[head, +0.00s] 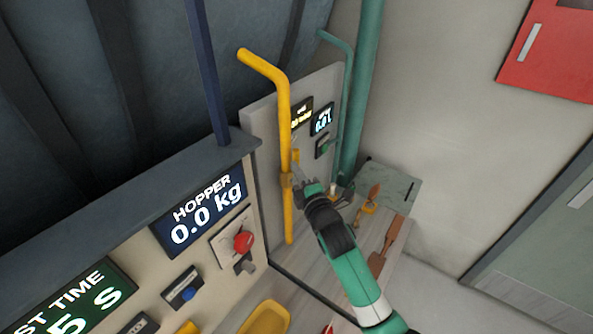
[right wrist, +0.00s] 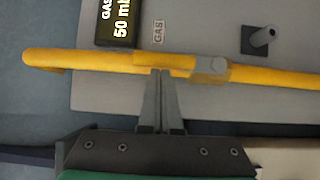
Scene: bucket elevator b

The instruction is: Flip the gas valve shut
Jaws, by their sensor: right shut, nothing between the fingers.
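The yellow gas pipe (head: 284,115) runs down the grey panel and crosses the right wrist view (right wrist: 90,61) from side to side. The valve body (right wrist: 211,69) sits on it, and it also shows in the head view (head: 287,180). A short yellow lever (right wrist: 164,60) appears to lie along the pipe from the valve body; its end shows in the head view (head: 296,156). My right gripper (right wrist: 161,75) is shut and empty, its fingertips at the lever's near edge. I cannot tell whether they touch. It also shows in the head view (head: 298,175). My left gripper is out of view.
Gas displays (head: 322,120) and a small switch (head: 323,145) sit on the panel right of the pipe. A green pipe (head: 362,85) stands beyond. A wooden bench (head: 340,268) with tools lies below. The hopper console (head: 262,205) is at left.

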